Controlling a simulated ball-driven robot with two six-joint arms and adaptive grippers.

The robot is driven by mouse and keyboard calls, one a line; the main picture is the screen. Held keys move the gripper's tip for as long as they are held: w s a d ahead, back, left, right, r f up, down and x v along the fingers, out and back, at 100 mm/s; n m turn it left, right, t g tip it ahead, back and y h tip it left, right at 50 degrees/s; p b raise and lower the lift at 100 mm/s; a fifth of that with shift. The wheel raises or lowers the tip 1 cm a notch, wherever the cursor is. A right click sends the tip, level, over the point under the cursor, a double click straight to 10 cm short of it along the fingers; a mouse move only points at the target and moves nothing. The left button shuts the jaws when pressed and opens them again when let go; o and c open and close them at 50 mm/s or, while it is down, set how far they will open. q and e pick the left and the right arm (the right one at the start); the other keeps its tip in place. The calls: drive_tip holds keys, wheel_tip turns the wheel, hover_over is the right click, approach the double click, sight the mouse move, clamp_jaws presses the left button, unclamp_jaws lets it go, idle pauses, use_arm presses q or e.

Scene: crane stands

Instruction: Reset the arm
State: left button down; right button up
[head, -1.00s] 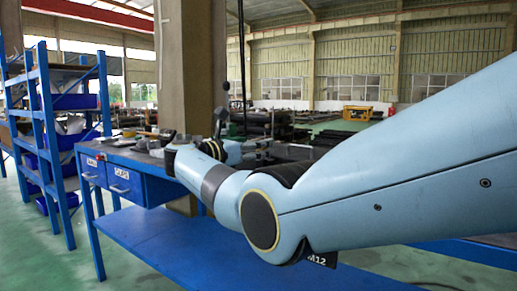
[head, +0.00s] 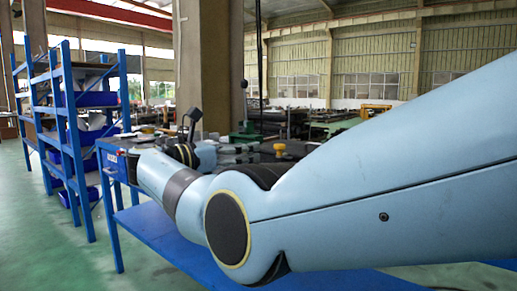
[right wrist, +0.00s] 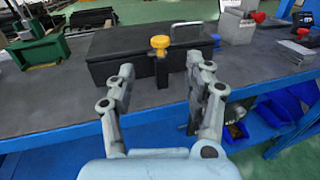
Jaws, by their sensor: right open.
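My right arm reaches across the head view from the right edge, over the blue workbench (head: 190,238). My right gripper (right wrist: 160,75) is in the right wrist view, with its two fingers spread apart and nothing between them. It is in front of the bench's near edge. Beyond the fingertips is a dark box (right wrist: 120,58) with a silver handle, and a yellow knob (right wrist: 160,42) on a black post stands at its front. My left gripper is not in view.
A green tool (right wrist: 36,45) stands left of the box, and a grey block (right wrist: 237,25) with a red part stands to its right. Blue shelving (head: 68,120) stands at the left. Green floor (head: 40,230) is clear at front left.

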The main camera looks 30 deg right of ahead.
drive_tip(key=shift+a, duration=0.55)
